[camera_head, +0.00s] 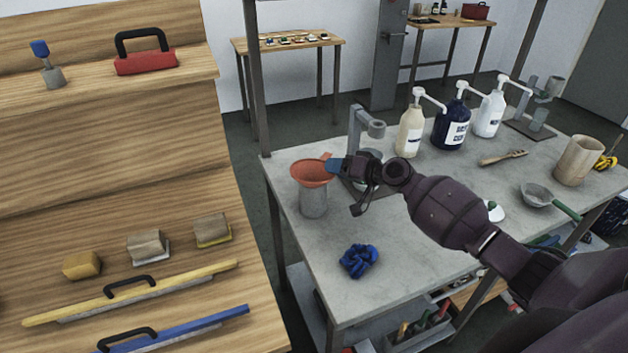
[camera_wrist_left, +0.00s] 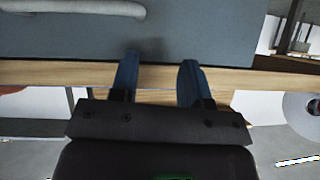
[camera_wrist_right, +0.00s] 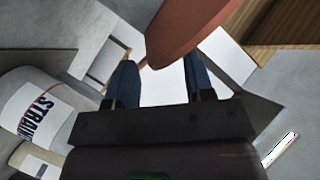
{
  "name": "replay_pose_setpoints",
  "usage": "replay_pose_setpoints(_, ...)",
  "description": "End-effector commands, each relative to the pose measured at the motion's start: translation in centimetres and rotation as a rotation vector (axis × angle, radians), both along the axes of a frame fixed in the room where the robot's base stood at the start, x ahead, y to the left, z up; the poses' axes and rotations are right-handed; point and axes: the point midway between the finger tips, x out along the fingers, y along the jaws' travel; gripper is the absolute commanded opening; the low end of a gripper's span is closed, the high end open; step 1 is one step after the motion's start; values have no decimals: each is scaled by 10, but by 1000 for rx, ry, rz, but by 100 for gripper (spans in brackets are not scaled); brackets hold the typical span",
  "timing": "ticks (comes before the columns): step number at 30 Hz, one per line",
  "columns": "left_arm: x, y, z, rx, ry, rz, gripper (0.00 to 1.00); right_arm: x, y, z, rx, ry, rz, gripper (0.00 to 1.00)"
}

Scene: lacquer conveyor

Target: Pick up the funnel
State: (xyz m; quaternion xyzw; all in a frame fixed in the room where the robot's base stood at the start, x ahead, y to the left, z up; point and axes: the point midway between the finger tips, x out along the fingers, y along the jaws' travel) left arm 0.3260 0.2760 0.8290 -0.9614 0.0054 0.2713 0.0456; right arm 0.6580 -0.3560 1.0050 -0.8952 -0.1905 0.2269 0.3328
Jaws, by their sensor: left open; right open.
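The orange-red funnel (camera_head: 312,173) sits mouth up on top of a grey cylindrical container (camera_head: 314,202) at the left end of the grey table. My right gripper (camera_head: 337,165) is at the right side of the funnel's rim, by a small tab on it. In the right wrist view the reddish funnel (camera_wrist_right: 190,30) shows beyond and between the open fingers (camera_wrist_right: 160,80); I cannot tell whether they touch it. My left gripper (camera_wrist_left: 157,80) is open and empty in the left wrist view, facing a grey-blue surface with a wooden edge. It is not in the head view.
A grey stand (camera_head: 357,130) rises just behind my right gripper. Pump bottles (camera_head: 410,130) stand further right. Crumpled blue gloves (camera_head: 358,261) lie at the table's front. A wooden bench (camera_head: 120,190) with blocks and long tools is at left. The tabletop between funnel and gloves is clear.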

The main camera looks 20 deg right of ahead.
Motion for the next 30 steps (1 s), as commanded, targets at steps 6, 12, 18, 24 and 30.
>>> replay_pose_setpoints(6, 3, 0, -3, 0, -6, -2, 43, 18, 10, -7, 1, 0, 0, 48)
replay_pose_setpoints(12, 4, -1, -1, 1, -9, -3, 43, 19, 11, -7, 1, 0, 0, 48)
replay_pose_setpoints(18, 4, 0, -1, 1, -9, -3, 43, 18, 11, -7, 1, 0, 0, 27)
replay_pose_setpoints(24, 1, 0, -3, 1, -4, -1, 43, 18, 11, -7, 1, 1, 0, 0)
replay_pose_setpoints(30, -2, 1, -4, 1, 3, 1, 43, 18, 11, -7, 0, 1, 1, 0)
